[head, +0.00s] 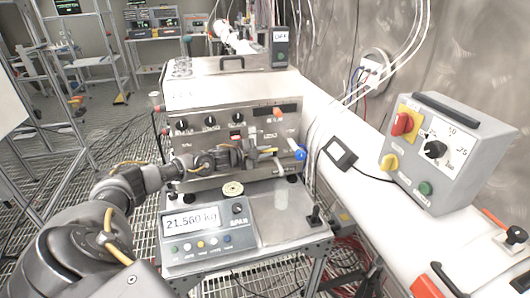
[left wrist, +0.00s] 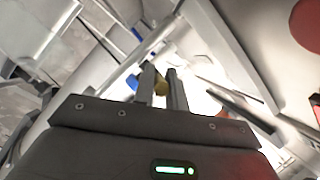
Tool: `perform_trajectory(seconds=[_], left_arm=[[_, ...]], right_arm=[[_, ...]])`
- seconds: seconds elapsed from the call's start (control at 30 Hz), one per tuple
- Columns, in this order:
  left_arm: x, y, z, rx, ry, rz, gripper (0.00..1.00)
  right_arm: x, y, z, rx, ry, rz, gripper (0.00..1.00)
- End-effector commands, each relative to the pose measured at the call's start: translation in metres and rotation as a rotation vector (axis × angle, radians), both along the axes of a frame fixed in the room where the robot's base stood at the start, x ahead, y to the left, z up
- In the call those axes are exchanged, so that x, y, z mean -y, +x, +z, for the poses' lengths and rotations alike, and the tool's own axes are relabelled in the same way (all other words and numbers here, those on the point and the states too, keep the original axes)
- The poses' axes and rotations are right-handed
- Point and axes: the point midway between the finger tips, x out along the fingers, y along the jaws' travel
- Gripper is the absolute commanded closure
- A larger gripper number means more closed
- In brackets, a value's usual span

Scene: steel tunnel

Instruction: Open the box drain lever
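The grey metal box (head: 232,96) stands on the bench, with black knobs, an orange button and small fittings on its front. A blue fitting (head: 299,154) sticks out at the right of this front. My left gripper (head: 262,152) is at the lower front of the box, left of the blue fitting. My right gripper is out of view.
A grey control box (head: 446,150) with red, yellow and green controls stands on the white ledge at right. Cables hang behind.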

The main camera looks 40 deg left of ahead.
Motion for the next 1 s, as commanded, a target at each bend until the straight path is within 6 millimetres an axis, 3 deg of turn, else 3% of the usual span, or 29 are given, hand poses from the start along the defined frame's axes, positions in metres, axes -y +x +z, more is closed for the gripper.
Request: perform_trajectory(seconds=[0.1,0.47,1.0], left_arm=[[0.000,0.000,0.000,0.000,0.000,0.000,1.00],[0.002,-0.002,0.001,-0.002,-0.001,0.048,1.00],[0.021,-0.008,0.000,-0.004,-0.008,0.483,1.00]], right_arm=[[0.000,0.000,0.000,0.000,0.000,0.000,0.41],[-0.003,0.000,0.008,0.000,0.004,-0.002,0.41],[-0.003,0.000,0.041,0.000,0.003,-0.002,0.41]])
